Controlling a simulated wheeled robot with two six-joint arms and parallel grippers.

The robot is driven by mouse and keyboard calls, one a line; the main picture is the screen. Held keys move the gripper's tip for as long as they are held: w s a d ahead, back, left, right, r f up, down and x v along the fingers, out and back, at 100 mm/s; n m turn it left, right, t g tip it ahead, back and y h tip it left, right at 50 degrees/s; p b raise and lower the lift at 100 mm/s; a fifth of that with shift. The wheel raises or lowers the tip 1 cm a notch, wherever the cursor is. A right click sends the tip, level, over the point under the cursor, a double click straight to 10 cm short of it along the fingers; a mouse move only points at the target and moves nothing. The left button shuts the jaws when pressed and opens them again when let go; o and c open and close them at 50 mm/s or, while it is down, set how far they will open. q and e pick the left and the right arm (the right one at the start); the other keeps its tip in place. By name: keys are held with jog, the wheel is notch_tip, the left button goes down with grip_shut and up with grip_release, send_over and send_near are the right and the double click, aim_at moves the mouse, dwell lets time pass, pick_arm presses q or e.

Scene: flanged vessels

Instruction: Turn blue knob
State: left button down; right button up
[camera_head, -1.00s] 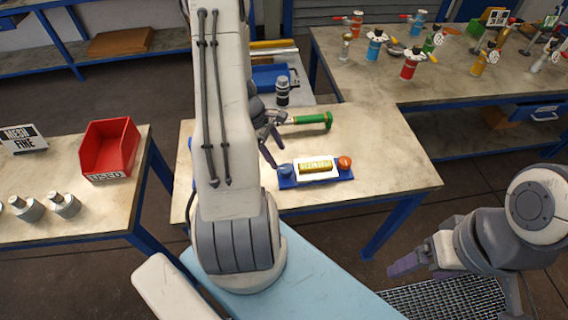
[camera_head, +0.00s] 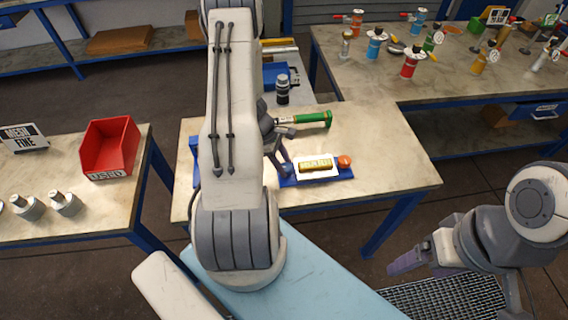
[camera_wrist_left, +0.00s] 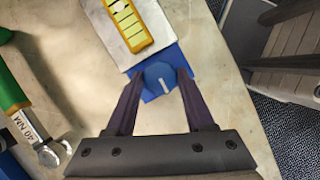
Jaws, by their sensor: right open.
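The blue knob (camera_wrist_left: 160,77), with a white line on its top, sits at one end of a blue base plate (camera_head: 343,174). The plate also carries a yellow block (camera_head: 316,165) on a white panel and an orange knob (camera_head: 344,161) at its other end. My left gripper (camera_wrist_left: 160,74) has its fingers on either side of the blue knob, with small gaps that are hard to judge. In the head view, its fingers partly hide the blue knob. My right gripper (camera_head: 396,262) is open and empty, off the table's front right.
A green-handled wrench (camera_head: 312,117) lies behind the plate; its head shows in the wrist view (camera_wrist_left: 52,152). A red bin (camera_head: 110,148) stands on the left table. Colored flanged vessels (camera_head: 411,65) stand on the back right table. The middle table's right side is clear.

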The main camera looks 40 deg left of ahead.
pick_arm(q)
jog(key=shift+r+m, duration=0.1)
jog(key=shift+m, duration=0.3)
jog(key=shift+m+p, duration=0.35)
jog(key=shift+m, duration=0.05)
jog(key=shift+c, duration=1.4)
grip_release()
jog(key=shift+g, duration=0.3)
